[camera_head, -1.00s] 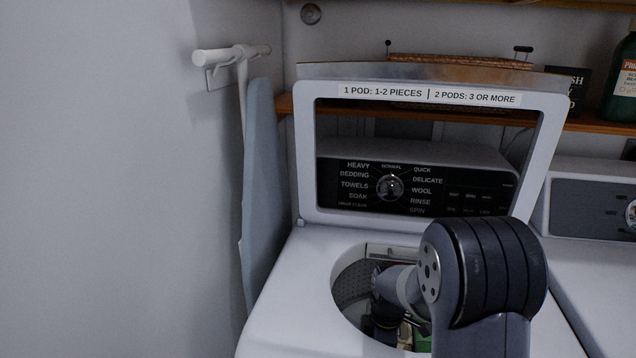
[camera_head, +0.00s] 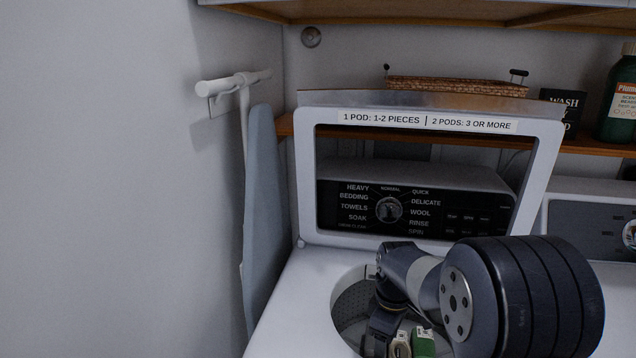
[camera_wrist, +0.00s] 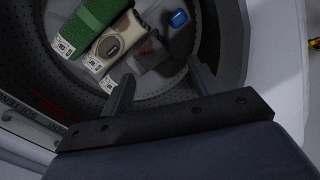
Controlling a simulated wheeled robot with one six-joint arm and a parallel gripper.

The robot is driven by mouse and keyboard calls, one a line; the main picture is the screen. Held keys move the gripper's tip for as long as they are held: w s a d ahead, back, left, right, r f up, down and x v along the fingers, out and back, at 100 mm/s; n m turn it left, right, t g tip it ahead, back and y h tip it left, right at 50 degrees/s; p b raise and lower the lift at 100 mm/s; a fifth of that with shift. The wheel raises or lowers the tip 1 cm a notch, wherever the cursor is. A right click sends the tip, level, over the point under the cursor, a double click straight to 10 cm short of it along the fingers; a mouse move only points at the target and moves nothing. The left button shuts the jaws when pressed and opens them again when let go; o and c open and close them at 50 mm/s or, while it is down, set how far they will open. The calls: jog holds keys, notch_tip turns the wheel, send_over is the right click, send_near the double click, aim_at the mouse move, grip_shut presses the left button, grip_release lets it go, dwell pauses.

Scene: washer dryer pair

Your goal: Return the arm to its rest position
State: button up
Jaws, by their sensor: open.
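My gripper (camera_wrist: 160,88) is open in the wrist view, its two fingers spread over the washer drum, with nothing held between them. In the head view my arm reaches from the lower right into the washer opening, and the fingertips are hidden by the arm and rim. The top-loading washer (camera_head: 290,315) has its lid (camera_head: 305,190) raised. Inside the drum (camera_head: 350,310) lie a green item (camera_head: 424,344) and a cream item (camera_head: 400,345). The wrist view shows the green item (camera_wrist: 90,25), the cream item (camera_wrist: 115,42) and a blue-capped dark object (camera_wrist: 178,19).
A second machine's control panel (camera_head: 590,230) stands at the right. An ironing board (camera_head: 262,210) hangs on the left wall. A shelf (camera_head: 580,147) behind holds a basket (camera_head: 455,88), a sign (camera_head: 562,108) and a green bottle (camera_head: 618,105). The raised lid stands behind my arm.

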notch_tip(320, 180, up, 6)
jog(key=s+d+m+p, duration=0.1)
jog(key=s+m+p, duration=0.1)
jog(key=m+p, duration=0.9)
jog(key=shift+s+d+f+p, duration=0.15)
jog(key=shift+s+d+p, duration=0.2)
jog(key=shift+p, duration=2.7)
